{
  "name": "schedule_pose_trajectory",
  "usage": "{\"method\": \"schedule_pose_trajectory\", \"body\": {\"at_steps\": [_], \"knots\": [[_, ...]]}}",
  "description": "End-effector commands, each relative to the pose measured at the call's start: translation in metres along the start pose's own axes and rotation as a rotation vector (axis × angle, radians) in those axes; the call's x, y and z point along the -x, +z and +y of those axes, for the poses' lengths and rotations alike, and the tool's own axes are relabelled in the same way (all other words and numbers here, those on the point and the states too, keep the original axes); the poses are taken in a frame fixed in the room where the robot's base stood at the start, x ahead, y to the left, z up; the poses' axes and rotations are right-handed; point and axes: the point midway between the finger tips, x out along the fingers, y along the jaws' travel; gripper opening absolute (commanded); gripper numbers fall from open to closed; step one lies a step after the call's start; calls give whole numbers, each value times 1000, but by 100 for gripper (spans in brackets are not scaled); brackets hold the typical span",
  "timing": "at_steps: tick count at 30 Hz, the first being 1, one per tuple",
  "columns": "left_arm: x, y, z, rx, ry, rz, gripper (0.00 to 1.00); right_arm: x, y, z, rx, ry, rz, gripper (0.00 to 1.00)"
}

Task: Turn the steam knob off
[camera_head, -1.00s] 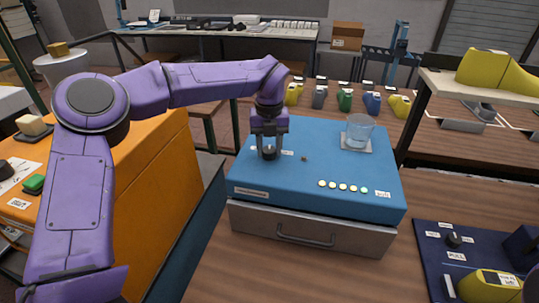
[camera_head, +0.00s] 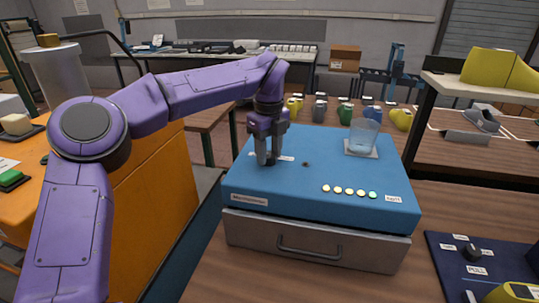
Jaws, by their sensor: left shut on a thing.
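The blue box (camera_head: 320,175) with a grey drawer front stands on the wooden table. My left gripper (camera_head: 267,159) points down at the left part of its top. It is shut on the small dark steam knob (camera_head: 269,161), which its fingers mostly hide. The knob's setting cannot be read. Labels beside the knob are partly covered and too small to read. My right gripper is not in view.
A clear glass (camera_head: 362,136) stands at the box's back right corner. Several round lights (camera_head: 350,191) line its front edge. A dark blue panel with another black knob (camera_head: 472,252) lies at right. Coloured shoe lasts (camera_head: 345,113) stand behind.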

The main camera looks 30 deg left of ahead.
Motion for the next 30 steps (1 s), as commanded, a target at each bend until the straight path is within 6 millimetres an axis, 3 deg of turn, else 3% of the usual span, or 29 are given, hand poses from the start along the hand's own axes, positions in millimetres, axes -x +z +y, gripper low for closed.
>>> {"method": "schedule_pose_trajectory", "body": {"at_steps": [15, 16, 18, 26, 30], "knots": [[1, 1, 0, 18, -4, -4, 12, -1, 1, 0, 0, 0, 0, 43], [2, 1, 0, 18, -4, -4, 52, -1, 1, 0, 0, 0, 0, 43], [1, 1, 0, 18, -3, -4, 68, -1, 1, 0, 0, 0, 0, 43], [1, 0, 0, 16, -2, -2, 68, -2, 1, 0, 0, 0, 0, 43], [17, 0, -1, 16, -4, -5, 68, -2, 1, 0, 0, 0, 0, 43]]}}
